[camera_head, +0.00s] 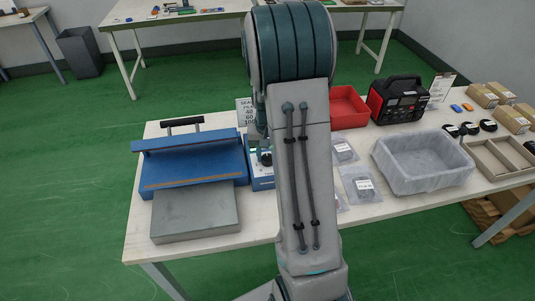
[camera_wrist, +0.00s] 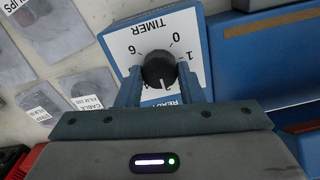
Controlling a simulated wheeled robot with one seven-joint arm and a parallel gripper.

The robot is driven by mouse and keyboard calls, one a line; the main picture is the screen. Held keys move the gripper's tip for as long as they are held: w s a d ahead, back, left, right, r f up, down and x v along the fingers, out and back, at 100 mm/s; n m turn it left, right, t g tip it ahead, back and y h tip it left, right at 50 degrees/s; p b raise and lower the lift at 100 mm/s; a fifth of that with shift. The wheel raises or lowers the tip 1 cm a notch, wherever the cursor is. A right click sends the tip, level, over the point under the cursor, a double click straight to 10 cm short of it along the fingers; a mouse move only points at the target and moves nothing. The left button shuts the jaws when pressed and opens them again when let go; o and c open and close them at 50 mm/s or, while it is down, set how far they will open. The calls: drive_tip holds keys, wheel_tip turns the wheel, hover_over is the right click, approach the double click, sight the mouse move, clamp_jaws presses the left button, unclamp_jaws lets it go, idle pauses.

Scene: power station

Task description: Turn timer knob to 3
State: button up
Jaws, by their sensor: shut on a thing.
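The timer knob (camera_wrist: 159,70) is round and black, on a white panel face (camera_wrist: 125,48) marked TIMER, with a blue edge. A pale mark on the knob seems to face the lower side of the picture; the digits there are too small or hidden to read surely. My gripper (camera_wrist: 158,73) is shut on the knob, one finger on each side. In the head view, the blue timer box (camera_head: 261,181) stands beside the blue sealer (camera_head: 190,165), partly hidden by my arm, which also hides my gripper.
A grey plate (camera_head: 195,210) lies before the sealer. Bagged parts (camera_head: 360,185) lie right of my arm. A red tray (camera_head: 348,107), a black-and-red device (camera_head: 398,99) and a lined grey bin (camera_head: 422,166) stand further right on the table.

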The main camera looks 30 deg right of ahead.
drive_tip(key=shift+w+r, duration=0.1)
drive_tip(key=o, duration=1)
wheel_tip(320, 180, up, 14)
idle(0.4)
